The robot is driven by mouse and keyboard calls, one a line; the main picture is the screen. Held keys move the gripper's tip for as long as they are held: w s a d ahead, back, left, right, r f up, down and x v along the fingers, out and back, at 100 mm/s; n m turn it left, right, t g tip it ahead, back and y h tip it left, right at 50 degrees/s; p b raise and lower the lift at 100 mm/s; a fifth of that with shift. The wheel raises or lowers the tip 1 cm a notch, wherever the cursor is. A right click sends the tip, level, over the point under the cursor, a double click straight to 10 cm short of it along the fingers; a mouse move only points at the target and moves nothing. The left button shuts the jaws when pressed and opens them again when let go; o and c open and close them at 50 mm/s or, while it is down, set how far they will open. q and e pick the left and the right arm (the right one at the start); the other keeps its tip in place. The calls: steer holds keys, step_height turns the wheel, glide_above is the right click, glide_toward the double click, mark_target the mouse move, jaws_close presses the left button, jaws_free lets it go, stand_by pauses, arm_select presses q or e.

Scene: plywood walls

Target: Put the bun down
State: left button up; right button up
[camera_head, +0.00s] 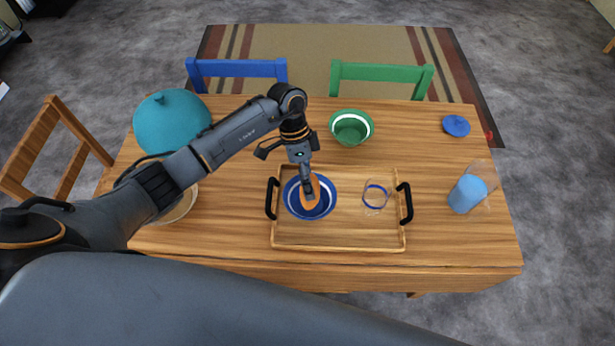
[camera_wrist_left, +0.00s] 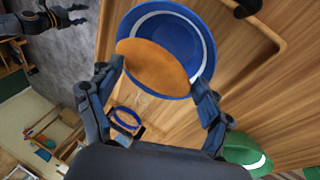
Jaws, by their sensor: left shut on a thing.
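The orange-brown bun (camera_head: 310,192) is between the fingers of my left gripper (camera_head: 307,186), over the blue bowl (camera_head: 292,200). In the left wrist view the bun (camera_wrist_left: 155,66) lies across the opening of the blue bowl (camera_wrist_left: 203,42), with a finger at each side. I cannot tell whether the bun touches the bowl. The bowl stands on the left part of a wooden tray (camera_head: 340,236) with black handles. A dark gripper-like part, likely my right gripper (camera_wrist_left: 68,17), shows small at the upper left of the left wrist view; its opening is unclear.
A clear glass (camera_head: 375,197) with a blue band stands on the tray's right part. A green bowl (camera_head: 351,128) is behind the tray. A teal dome (camera_head: 170,120) is at the left, a blue cup (camera_head: 467,194) at the right. The front right of the table is clear.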

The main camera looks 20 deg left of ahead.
arm_select(q)
steer(key=o, duration=1.5)
steer(key=shift+c, duration=0.2)
steer(key=shift+r, duration=0.5)
steer(key=b+v, duration=0.2)
steer(key=v, duration=1)
steer(key=shift+r, duration=0.1)
